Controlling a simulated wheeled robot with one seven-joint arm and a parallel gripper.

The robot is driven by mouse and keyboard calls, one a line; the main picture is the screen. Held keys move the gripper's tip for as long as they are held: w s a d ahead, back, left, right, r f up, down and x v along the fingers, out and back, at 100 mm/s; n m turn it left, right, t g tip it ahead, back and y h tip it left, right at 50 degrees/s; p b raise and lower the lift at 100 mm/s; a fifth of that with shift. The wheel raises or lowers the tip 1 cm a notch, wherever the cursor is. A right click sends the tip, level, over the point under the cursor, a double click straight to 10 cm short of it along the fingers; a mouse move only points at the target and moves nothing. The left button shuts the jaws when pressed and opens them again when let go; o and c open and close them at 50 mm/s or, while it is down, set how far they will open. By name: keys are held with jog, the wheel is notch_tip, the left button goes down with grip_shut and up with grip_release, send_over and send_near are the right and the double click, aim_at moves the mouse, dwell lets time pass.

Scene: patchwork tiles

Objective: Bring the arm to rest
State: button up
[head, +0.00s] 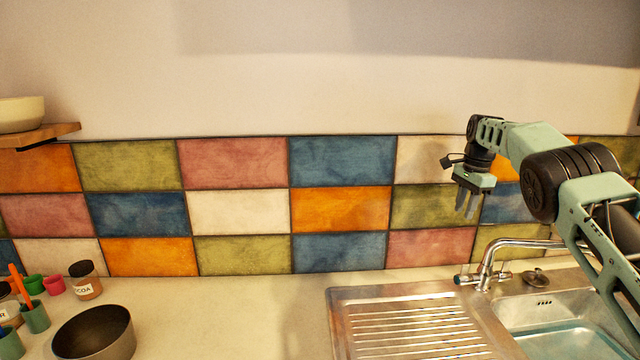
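My arm reaches in from the right edge of the head view, raised above the sink. My gripper (467,208) hangs in the air with its fingers pointing down, in front of the tiled wall and above the tap. It is small in the picture. No object shows in it or touching it, but I cannot make out the gap between the fingers.
A steel sink (503,318) with a drainboard sits below the arm, its tap (488,262) at the back. A dark round pan (95,335), a cocoa jar (86,282) and small cups stand at the left. A wooden shelf (45,134) holds a bowl (20,114). The middle counter is clear.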

jog(key=s+a+r+n+y+b, duration=0.1)
jog(key=s+a+n+b, duration=0.1)
jog(key=s+a+n, duration=0.7)
jog(key=s+a+r+n+y+b, duration=0.1)
jog(key=s+a+n, duration=0.1)
jog(key=s+a, duration=1.2)
jog(key=s+a+f+n+b, duration=0.2)
jog(key=s+a+n, duration=0.5)
jog(key=s, duration=0.7)
jog(key=s+d+f+n+h, duration=0.1)
jog(key=s+f+n, duration=0.1)
jog(key=s, duration=0.6)
jog(key=s+d+f+n+h+b, duration=0.1)
jog(key=s+f+n, duration=0.2)
jog(key=s, duration=0.4)
jog(key=shift+s+f+n, duration=0.25)
jog(key=shift+s+n, duration=0.05)
jog(key=shift+s, duration=0.05)
jog(key=shift+d, duration=0.1)
